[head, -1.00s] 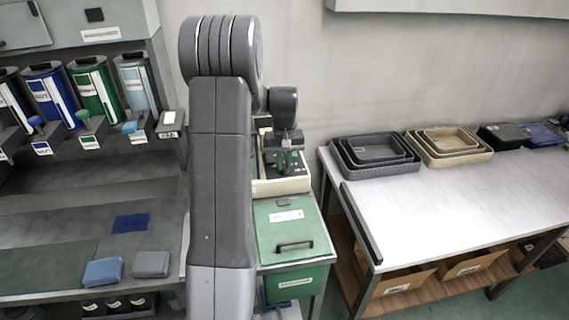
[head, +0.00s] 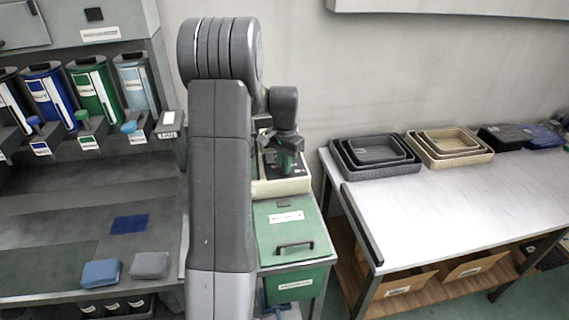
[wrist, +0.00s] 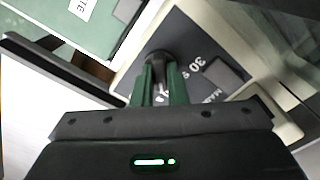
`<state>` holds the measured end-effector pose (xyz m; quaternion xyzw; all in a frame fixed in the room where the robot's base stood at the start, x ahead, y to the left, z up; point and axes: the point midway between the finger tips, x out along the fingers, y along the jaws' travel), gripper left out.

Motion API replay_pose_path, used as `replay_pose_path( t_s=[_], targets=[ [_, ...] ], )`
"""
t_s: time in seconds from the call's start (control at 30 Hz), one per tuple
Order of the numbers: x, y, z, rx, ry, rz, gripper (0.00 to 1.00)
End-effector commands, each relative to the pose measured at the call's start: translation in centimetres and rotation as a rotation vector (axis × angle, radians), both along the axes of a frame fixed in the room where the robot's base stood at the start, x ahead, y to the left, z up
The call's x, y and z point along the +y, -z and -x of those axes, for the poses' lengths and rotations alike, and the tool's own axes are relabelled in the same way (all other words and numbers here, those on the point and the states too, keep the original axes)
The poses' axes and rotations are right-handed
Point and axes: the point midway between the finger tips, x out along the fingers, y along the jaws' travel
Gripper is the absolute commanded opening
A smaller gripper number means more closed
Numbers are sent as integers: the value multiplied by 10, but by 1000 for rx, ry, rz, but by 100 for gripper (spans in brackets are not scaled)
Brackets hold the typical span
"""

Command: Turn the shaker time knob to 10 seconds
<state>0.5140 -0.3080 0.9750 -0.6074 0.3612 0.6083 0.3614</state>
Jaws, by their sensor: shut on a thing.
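The shaker (head: 300,186) is a cream box with a dark top panel, behind the green-lidded cabinet. In the wrist view its dark panel (wrist: 190,37) carries white "30 S" and "MA…" markings, partly cut off. The black time knob (wrist: 159,60) stands between the green fingertips of my gripper (wrist: 160,80). My gripper is shut on the knob. It also shows in the head view (head: 286,160), low over the shaker's panel. The knob's pointer and the 10-second mark cannot be made out; the fingers and gripper body hide part of the dial.
The green cabinet (head: 292,226) with a black handle stands in front of the shaker. A white table (head: 440,205) with nested trays (head: 375,165) is to the right. Dispensers (head: 96,95) line the left bench. My arm covers the space left of the shaker.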

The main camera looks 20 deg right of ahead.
Motion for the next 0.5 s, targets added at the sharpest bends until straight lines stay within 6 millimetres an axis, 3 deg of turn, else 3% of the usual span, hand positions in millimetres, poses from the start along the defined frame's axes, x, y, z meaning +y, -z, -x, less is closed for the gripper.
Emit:
replay_pose_path(
  t_s=[0.5],
  targets=[
    [-1, -2, -1, -5, 59, 4, 0]
  ],
)
